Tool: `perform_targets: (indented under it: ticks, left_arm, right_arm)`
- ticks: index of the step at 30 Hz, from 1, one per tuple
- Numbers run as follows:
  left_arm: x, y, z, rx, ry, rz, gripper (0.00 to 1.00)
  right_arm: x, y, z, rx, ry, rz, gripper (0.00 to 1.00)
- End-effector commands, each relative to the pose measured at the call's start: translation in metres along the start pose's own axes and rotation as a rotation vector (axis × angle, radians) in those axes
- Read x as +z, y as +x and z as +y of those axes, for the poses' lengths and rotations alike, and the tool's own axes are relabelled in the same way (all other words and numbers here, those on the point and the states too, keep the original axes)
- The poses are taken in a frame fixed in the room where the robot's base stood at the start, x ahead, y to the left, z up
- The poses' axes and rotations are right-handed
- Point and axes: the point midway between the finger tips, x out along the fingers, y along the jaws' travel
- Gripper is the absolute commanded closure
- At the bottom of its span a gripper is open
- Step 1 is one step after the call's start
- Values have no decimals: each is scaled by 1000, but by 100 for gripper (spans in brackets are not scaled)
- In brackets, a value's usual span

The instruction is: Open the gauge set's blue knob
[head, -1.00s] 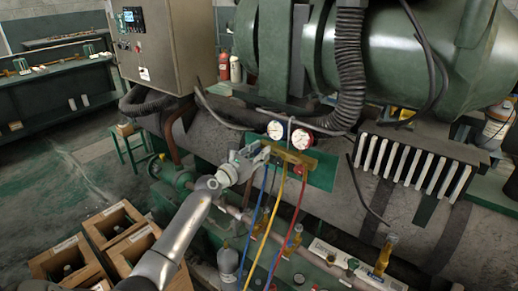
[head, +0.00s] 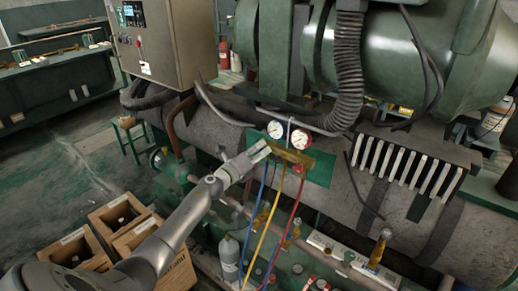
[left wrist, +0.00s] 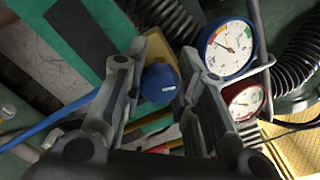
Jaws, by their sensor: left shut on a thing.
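The gauge set hangs on the green panel (head: 320,168) of the machine. It has a blue-rimmed gauge (head: 275,129), a red-rimmed gauge (head: 302,139) and a brass manifold (head: 292,156). My left gripper (head: 264,149) is at the manifold's left end and hides the blue knob in the head view. In the left wrist view the blue knob (left wrist: 160,82) sits between the two fingers of my left gripper (left wrist: 158,90), which is shut on it. The red knob (head: 299,169) shows at the manifold's right. My right gripper is not in view.
Blue, yellow (head: 264,212) and red hoses hang below the manifold. A black corrugated hose (head: 347,75) runs above it. Wooden crates (head: 120,222) stand on the floor at lower left. A grey cylinder (head: 229,258) stands below the hoses.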

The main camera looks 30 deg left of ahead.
Motion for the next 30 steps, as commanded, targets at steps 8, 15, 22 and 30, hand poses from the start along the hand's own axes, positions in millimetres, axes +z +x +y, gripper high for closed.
perform_targets:
  ticks: [8, 15, 22, 30]
  left_arm:
    - [0, 0, 1, 3, -242, 2, 97]
    - [0, 0, 1, 3, -392, 2, 97]
    - [-1, 0, 2, 3, -473, 1, 97]
    - [-1, 0, 2, 3, -499, 1, 97]
  right_arm:
    - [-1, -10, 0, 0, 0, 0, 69]
    - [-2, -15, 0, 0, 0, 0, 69]
    - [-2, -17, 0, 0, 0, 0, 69]
    - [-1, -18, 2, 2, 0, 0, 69]
